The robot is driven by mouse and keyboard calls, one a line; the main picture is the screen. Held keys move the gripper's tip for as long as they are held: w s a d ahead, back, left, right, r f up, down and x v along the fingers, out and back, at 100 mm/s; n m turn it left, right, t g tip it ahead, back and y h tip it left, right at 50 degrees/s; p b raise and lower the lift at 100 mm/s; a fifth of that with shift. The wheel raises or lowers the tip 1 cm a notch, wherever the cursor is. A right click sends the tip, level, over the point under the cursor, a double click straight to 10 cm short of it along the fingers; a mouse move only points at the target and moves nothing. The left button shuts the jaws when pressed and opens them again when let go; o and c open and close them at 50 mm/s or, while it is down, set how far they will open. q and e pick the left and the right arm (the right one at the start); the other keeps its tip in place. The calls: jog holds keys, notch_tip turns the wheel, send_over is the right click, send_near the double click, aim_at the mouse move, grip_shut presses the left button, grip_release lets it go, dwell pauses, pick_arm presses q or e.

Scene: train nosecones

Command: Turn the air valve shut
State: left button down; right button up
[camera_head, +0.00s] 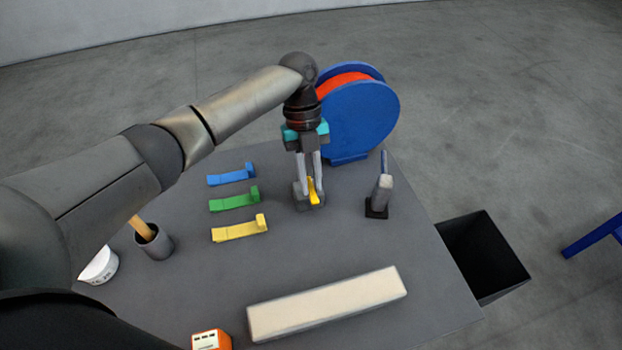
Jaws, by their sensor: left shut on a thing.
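The air valve is a small grey block (301,201) with a yellow handle (313,190), standing on the grey table in front of the blue reel. My left gripper (310,180) points straight down over it and is shut on the yellow handle. The fingers hide part of the handle, and its exact angle is hard to tell. My right gripper is not in view.
A blue reel with red hose (362,118) stands close behind the gripper. Blue (231,174), green (234,200) and yellow (240,229) pieces lie left. A grey tool (383,190) stands right. A long pale bar (326,303) lies in front. A black bin (484,257) is beside the table.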

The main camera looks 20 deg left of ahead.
pick_arm(q)
jog(key=c, duration=0.8)
grip_release()
jog(key=v, duration=1.5)
jog(key=shift+p, duration=0.35)
jog(key=shift+r, duration=0.1)
